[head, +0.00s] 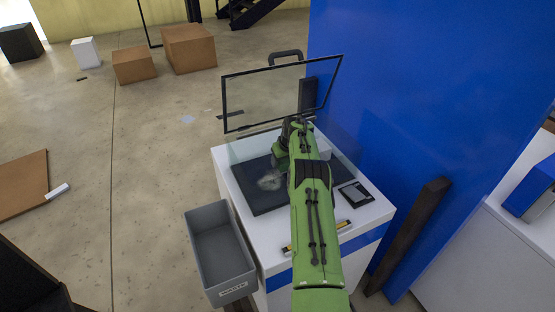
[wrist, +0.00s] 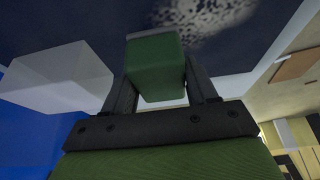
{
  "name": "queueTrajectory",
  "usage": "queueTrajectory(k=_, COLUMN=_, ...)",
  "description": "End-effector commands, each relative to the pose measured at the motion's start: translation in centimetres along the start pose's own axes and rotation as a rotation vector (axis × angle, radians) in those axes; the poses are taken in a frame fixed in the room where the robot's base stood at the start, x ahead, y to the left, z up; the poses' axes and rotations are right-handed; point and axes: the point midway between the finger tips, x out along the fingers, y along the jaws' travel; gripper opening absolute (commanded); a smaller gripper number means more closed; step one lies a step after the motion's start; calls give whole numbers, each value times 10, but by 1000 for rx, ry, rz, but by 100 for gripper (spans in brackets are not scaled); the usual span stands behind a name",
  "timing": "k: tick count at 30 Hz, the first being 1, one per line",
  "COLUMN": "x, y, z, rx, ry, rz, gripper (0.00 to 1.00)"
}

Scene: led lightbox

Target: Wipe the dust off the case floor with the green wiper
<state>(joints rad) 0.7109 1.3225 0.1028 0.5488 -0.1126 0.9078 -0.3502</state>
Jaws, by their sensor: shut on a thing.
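The green wiper (wrist: 155,52) is a small green block between the two dark fingers of my gripper (wrist: 160,80) in the wrist view. My gripper is shut on it. The dust (wrist: 205,14) is a pale speckled patch on the dark case floor (wrist: 90,22), close beside the wiper. In the head view the dust (head: 270,181) lies on the dark case floor (head: 262,202), left of my arm. My green arm reaches over the case and hides part of its floor. The wiper cannot be made out there, and I cannot tell whether it touches the floor.
The black-framed clear lid (head: 262,92) stands open behind the case. A grey bin (head: 217,250) hangs beside the white stand at left. A dark card (head: 356,194) and a yellow-and-black stick (head: 342,226) lie on the front ledge. A blue wall (head: 430,95) rises at right.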

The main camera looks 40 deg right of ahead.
Motion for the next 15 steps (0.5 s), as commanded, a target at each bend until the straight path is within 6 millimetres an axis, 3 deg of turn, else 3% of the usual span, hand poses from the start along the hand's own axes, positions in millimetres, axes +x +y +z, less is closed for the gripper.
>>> queueTrajectory(k=8, x=-2, y=4, z=3, rx=3, ry=-9, rz=4, gripper=24)
queueTrajectory(k=15, x=-29, y=4, z=-9, rx=3, ry=-6, rz=5, gripper=24)
